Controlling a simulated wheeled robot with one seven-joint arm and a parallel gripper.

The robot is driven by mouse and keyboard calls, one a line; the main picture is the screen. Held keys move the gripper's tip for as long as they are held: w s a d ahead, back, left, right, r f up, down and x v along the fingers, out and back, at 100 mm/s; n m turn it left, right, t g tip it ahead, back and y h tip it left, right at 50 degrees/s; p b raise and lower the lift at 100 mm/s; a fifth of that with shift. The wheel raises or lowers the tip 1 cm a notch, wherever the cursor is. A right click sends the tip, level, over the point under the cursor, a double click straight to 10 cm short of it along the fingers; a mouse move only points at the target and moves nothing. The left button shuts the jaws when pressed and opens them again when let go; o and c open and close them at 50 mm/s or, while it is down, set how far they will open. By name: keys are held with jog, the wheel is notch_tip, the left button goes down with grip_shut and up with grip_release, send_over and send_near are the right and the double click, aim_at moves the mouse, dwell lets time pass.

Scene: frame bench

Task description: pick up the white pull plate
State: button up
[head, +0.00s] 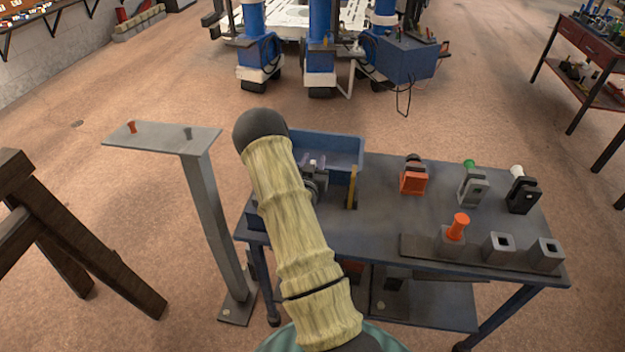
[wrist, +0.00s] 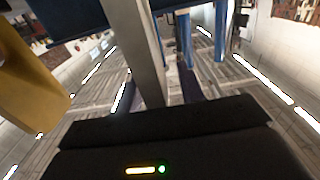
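I cannot make out a white plate with certainty. A small white piece (head: 313,163) shows at the blue tray, right by my gripper (head: 317,184), and may be part of it or of my gripper. A white knob (head: 517,171) tops a black block (head: 523,195) at the right of the bench, well away from my gripper. My gripper is mostly hidden behind my sleeved arm. In the wrist view its dark housing (wrist: 165,145) fills the bottom; its fingertips cannot be made out, nor whether it holds anything.
The blue tray (head: 335,147) stands at the bench's (head: 385,225) left end beside a yellow strip (head: 352,188). An orange block (head: 413,182), a green-knobbed block (head: 473,188) and an orange peg (head: 458,227) stand to the right. A grey post stand (head: 212,215) is left of the bench.

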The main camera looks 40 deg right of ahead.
dwell(0.4)
grip_shut()
dwell(1.3)
